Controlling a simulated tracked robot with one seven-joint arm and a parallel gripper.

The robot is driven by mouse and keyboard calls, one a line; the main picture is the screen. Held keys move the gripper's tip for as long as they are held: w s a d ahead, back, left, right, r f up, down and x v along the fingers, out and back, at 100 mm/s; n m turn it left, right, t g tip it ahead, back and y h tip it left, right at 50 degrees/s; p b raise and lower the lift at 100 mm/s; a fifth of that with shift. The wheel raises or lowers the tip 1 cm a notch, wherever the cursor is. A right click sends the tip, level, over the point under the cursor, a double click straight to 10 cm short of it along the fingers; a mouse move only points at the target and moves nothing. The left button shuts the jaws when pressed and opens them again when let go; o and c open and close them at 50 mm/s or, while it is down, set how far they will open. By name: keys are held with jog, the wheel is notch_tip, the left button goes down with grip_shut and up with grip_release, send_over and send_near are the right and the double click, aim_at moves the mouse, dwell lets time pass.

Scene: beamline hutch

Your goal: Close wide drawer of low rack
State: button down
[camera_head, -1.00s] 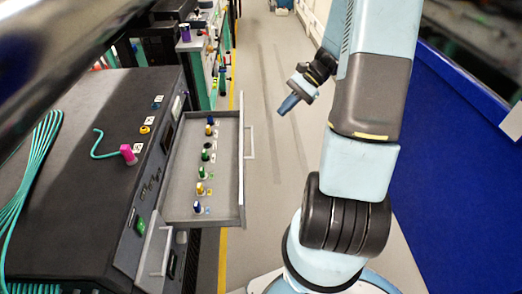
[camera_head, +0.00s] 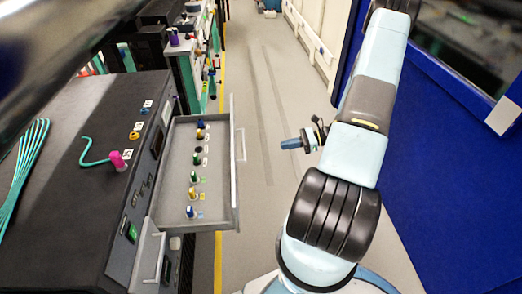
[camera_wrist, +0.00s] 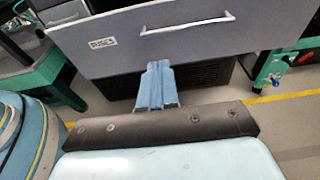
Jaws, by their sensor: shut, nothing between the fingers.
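The wide drawer (camera_head: 172,218) of the low rack (camera_head: 70,220) stands pulled out to the right in the head view. It holds several small coloured-topped items in a row. Its front carries a bar handle (camera_head: 241,145). In the wrist view the grey drawer front (camera_wrist: 190,50) with a white handle (camera_wrist: 188,23) and a small label fills the upper middle. My gripper (camera_head: 283,144) is to the right of the drawer front, apart from it, over the aisle floor. In the wrist view its blue fingers (camera_wrist: 156,72) are together, empty, and overlap the drawer front's lower edge.
A smaller narrow drawer (camera_head: 150,258) with its own handle sticks out at the rack's near end. A pink knob (camera_head: 118,160) and cables lie on the rack top. A blue panel (camera_head: 440,190) stands right of my arm. The aisle floor (camera_head: 262,90) is clear.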

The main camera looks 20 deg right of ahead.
jog(key=x, duration=1.3)
jog(key=shift+w+a, duration=0.2)
jog(key=shift+a, duration=0.15)
